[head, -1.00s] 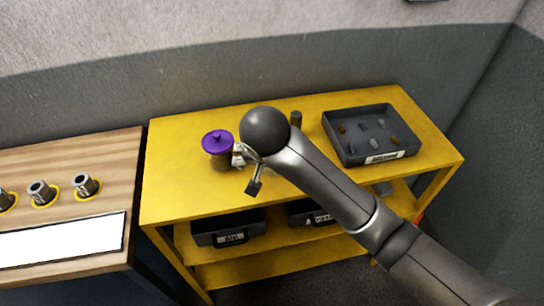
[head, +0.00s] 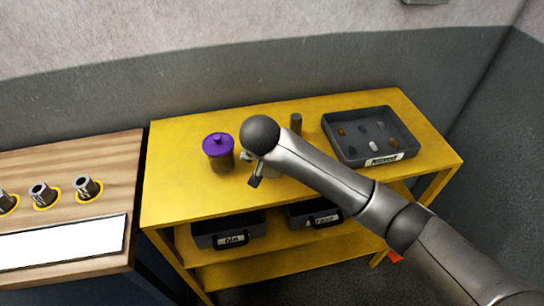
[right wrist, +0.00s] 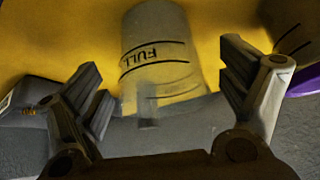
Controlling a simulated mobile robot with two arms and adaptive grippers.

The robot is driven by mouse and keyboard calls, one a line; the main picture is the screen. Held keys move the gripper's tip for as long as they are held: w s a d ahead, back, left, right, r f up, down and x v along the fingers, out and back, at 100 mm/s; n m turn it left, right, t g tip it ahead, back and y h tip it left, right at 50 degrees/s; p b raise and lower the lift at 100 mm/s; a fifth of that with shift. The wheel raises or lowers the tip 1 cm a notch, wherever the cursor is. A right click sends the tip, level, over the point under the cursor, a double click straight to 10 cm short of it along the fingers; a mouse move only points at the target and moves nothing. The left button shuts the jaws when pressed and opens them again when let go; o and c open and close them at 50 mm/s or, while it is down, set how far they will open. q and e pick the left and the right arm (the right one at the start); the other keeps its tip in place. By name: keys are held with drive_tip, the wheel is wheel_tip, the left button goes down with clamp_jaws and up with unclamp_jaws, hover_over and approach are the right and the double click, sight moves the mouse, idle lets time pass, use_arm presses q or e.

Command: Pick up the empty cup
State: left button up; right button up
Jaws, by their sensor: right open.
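A pale translucent cup (right wrist: 155,50) marked with dark lines and the word FULL stands on the yellow bench. In the right wrist view it is between the two fingers of my right gripper (right wrist: 160,78), with gaps visible on both sides. I see no contents in it, though its lower part is dim. In the head view my arm hides most of the cup. My right gripper (head: 251,170) is open there, low over the bench, just right of the purple-lidded jar. My left gripper is not in view.
The jar with a purple lid (head: 219,152) stands close left of my gripper. A small dark cylinder (head: 296,123) stands behind my arm. A dark tray (head: 345,153) of small parts is at the right. Bins (head: 228,231) sit on the lower shelf. The bench's front left is clear.

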drive_tip(key=shift+x, duration=0.95)
drive_tip(key=c, duration=1.1)
drive_tip(key=shift+r, duration=0.15)
